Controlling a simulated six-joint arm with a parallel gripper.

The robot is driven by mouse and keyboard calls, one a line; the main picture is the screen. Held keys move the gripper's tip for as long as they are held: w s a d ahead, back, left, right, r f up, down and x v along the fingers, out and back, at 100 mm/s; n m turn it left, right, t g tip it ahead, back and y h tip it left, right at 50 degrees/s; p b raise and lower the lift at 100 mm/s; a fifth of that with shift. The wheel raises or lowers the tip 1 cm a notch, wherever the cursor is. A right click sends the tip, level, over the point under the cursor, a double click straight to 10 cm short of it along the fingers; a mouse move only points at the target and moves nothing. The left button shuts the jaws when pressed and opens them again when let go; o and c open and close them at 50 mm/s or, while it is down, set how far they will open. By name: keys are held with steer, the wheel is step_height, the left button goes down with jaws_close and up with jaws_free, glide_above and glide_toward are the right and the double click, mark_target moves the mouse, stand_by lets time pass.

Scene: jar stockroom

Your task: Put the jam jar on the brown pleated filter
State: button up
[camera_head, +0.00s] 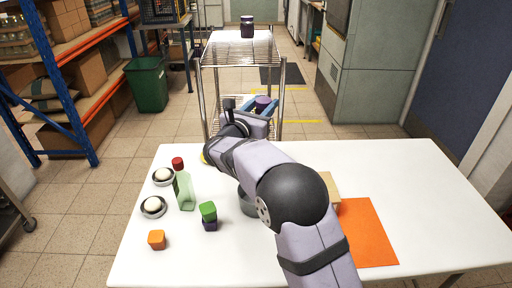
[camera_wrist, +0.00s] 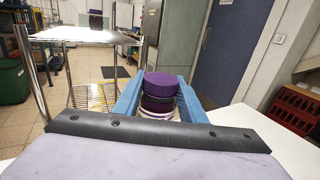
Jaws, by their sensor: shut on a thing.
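My gripper (camera_head: 262,108) has blue fingers and is shut on a jar with a purple lid (camera_wrist: 162,84). The jar is upright between the fingers, with a pale band and dark contents below the lid. In the head view the purple lid (camera_head: 263,100) shows between the fingers, in front of the wire rack and beyond the table's back edge. A similar dark jar (camera_head: 247,27) stands on the rack's top shelf; it also shows in the wrist view (camera_wrist: 96,20). I cannot make out a brown pleated filter; my arm hides part of the table.
On the white table (camera_head: 430,190) are a green bottle (camera_head: 184,190), two dishes with white round things (camera_head: 153,206), a green block (camera_head: 208,209) on a purple one, an orange block (camera_head: 157,240), a grey round container (camera_head: 247,202), a tan block (camera_head: 331,188) and an orange sheet (camera_head: 367,235). The right side is clear.

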steer(key=shift+w+a+f+n+t+y, duration=0.3)
steer(key=shift+w+a+n+y, duration=0.15)
steer(key=shift+a, duration=0.2)
steer(key=shift+w+a+f+y, duration=0.1)
steer(key=shift+a+f+y, duration=0.25)
steer(key=shift+a+f, duration=0.1)
steer(key=shift+f, duration=3.05)
steer(key=shift+f, duration=0.1)
steer(key=shift+f, duration=1.75)
steer(key=shift+f, duration=0.2)
steer(key=o, duration=1.3)
steer(key=shift+o, duration=0.2)
